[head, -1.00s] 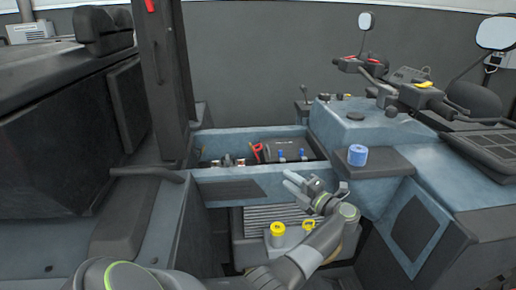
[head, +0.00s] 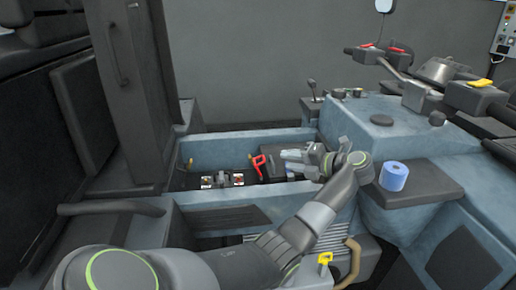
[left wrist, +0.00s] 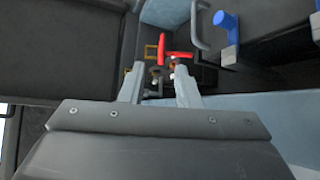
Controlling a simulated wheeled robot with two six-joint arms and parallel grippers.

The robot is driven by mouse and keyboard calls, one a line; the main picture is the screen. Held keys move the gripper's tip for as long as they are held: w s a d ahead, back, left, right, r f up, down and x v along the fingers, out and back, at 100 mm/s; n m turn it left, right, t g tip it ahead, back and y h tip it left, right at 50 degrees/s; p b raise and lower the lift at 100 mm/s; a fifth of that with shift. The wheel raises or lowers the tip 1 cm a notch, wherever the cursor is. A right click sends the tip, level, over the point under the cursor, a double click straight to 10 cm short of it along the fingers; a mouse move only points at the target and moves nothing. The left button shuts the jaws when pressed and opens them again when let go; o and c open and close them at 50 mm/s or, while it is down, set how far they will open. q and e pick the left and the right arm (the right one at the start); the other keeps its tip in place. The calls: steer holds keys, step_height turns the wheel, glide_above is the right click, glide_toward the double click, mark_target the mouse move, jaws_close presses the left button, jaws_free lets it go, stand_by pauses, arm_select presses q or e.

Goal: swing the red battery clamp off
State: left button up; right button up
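The red battery clamp (head: 259,165) stands in the blue-walled bay, beside the dark battery box (head: 282,143). It shows in the left wrist view as a red T-shaped handle (left wrist: 177,54) just beyond the right fingertip. My left gripper (head: 284,161) is over the bay, to the right of the clamp, with its fingers pointing left toward it. In the left wrist view the fingers (left wrist: 160,82) are apart with nothing held between them. Whether a finger touches the clamp I cannot tell. My gripper hides part of the battery box. My right gripper is not in view.
The bay's blue front wall (head: 225,218) and a tall dark post (head: 130,80) bound the space. A blue roll (head: 394,176) stands on a ledge at right. Blue clips (left wrist: 229,27) sit near the battery. A yellow-topped part (head: 325,258) lies below the bay.

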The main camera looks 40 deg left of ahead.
mark_target(264, 158)
arm_select(q)
steer(key=x, duration=1.1)
steer(key=shift+s+a+f+p, duration=0.1)
steer(key=shift+s+a+p, duration=0.05)
steer(key=shift+a+p, duration=0.25)
steer(key=shift+d, duration=0.1)
steer(key=shift+c, duration=0.3)
jaws_close()
